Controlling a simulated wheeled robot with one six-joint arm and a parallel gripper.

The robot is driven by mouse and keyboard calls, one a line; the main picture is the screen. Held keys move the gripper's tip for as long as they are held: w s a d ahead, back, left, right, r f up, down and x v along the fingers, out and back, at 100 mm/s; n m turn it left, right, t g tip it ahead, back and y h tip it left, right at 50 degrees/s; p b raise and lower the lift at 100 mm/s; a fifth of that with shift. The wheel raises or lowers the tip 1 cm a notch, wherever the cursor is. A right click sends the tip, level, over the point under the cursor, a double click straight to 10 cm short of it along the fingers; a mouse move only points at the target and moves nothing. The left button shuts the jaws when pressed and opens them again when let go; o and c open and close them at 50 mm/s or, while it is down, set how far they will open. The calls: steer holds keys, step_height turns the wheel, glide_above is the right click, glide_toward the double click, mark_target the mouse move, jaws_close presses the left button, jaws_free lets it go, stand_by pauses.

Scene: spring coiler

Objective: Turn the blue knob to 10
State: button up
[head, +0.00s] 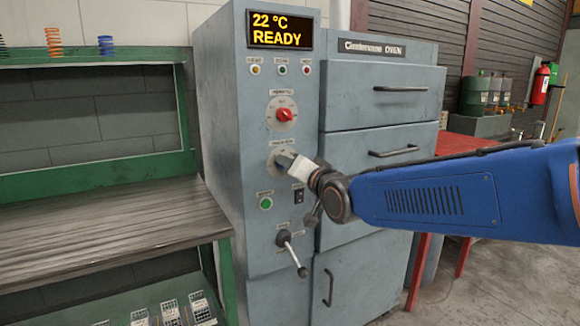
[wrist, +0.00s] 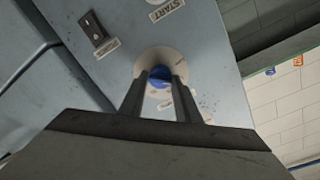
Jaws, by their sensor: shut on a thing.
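The blue knob (wrist: 159,84) sits on a round pale dial plate (wrist: 152,62) on the grey control panel in the wrist view. My gripper (wrist: 161,76) has its two dark fingers on either side of the knob, shut on it. In the head view my gripper (head: 284,160) is at the lower dial (head: 274,151) and covers the knob. The dial's numbers are too small or hidden to read, so the knob's setting cannot be told.
Above is a red knob (head: 285,115) and a display (head: 279,30) reading 22 °C READY. Below are a green button (head: 266,203), a black switch (head: 298,194) and a lever (head: 292,252). The oven (head: 385,100) stands right, a wooden bench (head: 100,225) left.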

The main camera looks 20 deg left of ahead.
stand_by(0.4)
steer(key=o, duration=1)
steer(key=v, duration=1.7)
steer(key=shift+s+d, duration=0.1)
steer(key=shift+s, duration=0.1)
steer(key=shift+d, duration=0.1)
steer(key=d+f+m+g+h, duration=0.1)
steer(key=d+f+h, duration=0.45)
steer(key=d, duration=0.75)
steer(key=d+f+h, duration=0.3)
steer(key=d+f, duration=0.5)
steer(key=d, duration=0.4)
steer(key=s+d+f+g+h, duration=0.1)
steer(key=s+d+f+g, duration=0.1)
steer(key=s+d+f, duration=0.2)
steer(key=s+d+f+g+h, duration=0.2)
steer(key=s+d+f, duration=0.1)
steer(key=s+d, duration=0.4)
steer(key=s+d+f+g+h, duration=0.1)
steer(key=s+d+f+g, duration=0.1)
steer(key=s+d+f, duration=0.2)
steer(key=shift+s+d+f+m, duration=0.15)
steer(key=shift+s+d+m, duration=0.05)
steer(key=shift+s+d, duration=0.5)
steer(key=shift+s+d+f+m, duration=0.2)
steer(key=shift+s+d, duration=0.25)
steer(key=shift+s, duration=0.35)
